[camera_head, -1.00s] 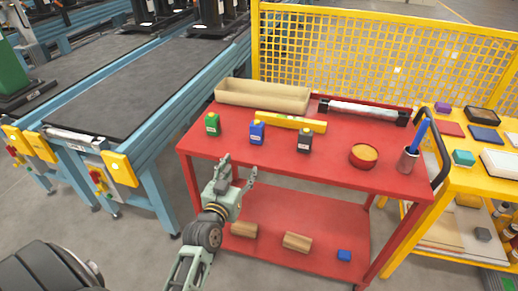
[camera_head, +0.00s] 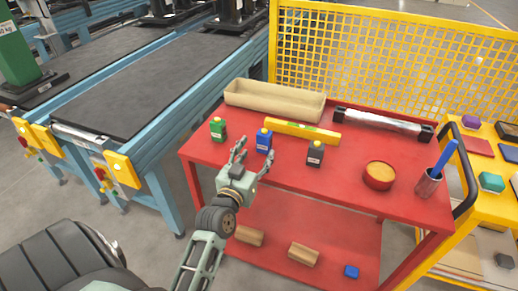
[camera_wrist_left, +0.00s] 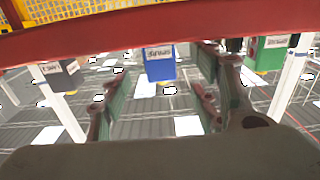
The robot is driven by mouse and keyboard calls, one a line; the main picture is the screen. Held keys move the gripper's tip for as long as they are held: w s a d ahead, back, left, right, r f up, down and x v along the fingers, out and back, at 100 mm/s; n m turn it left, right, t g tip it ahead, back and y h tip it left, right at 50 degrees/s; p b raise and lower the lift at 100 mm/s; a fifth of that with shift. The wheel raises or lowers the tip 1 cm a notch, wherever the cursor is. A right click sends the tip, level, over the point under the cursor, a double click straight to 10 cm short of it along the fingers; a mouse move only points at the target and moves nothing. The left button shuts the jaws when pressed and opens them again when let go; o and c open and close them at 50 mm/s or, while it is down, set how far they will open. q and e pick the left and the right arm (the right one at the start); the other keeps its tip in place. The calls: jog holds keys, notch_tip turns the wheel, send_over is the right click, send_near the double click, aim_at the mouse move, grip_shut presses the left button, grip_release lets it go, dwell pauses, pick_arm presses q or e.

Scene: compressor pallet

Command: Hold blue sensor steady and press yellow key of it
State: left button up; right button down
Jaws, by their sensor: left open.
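The blue sensor (camera_head: 264,143) stands upright on the red table (camera_head: 345,178), with its yellow key (camera_head: 265,131) on top. In the left wrist view, the blue sensor (camera_wrist_left: 160,66) appears upside down, beyond the red table edge (camera_wrist_left: 110,38); its yellow key shows only as a small patch below it. My left gripper (camera_head: 253,153) is open and empty at the table's front edge, just in front of the blue sensor and apart from it. Its spread fingers (camera_wrist_left: 158,95) also show in the left wrist view. My right gripper is not in view.
A green sensor (camera_head: 218,129) stands left of the blue one, a dark sensor (camera_head: 315,153) right of it. Behind lie a yellow level (camera_head: 301,132) and a beige tray (camera_head: 274,107). A red bowl (camera_head: 378,175) and a pen cup (camera_head: 428,183) stand farther right.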

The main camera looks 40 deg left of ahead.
aim_at(262, 142)
pick_arm(q)
jog(key=shift+w+a, duration=0.1)
jog(key=shift+w, duration=0.25)
jog(key=shift+w+a+r, duration=0.1)
jog(key=shift+w+r, duration=0.05)
jog(key=shift+w, duration=0.2)
jog(key=x, duration=0.4)
jog(key=shift+w, duration=0.4)
jog(key=shift+w+a, duration=0.2)
jog(key=shift+w, duration=0.25)
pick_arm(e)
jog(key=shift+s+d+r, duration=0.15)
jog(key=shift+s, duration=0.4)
pick_arm(q)
jog(key=shift+c, duration=0.7)
jog(key=c, duration=1.2)
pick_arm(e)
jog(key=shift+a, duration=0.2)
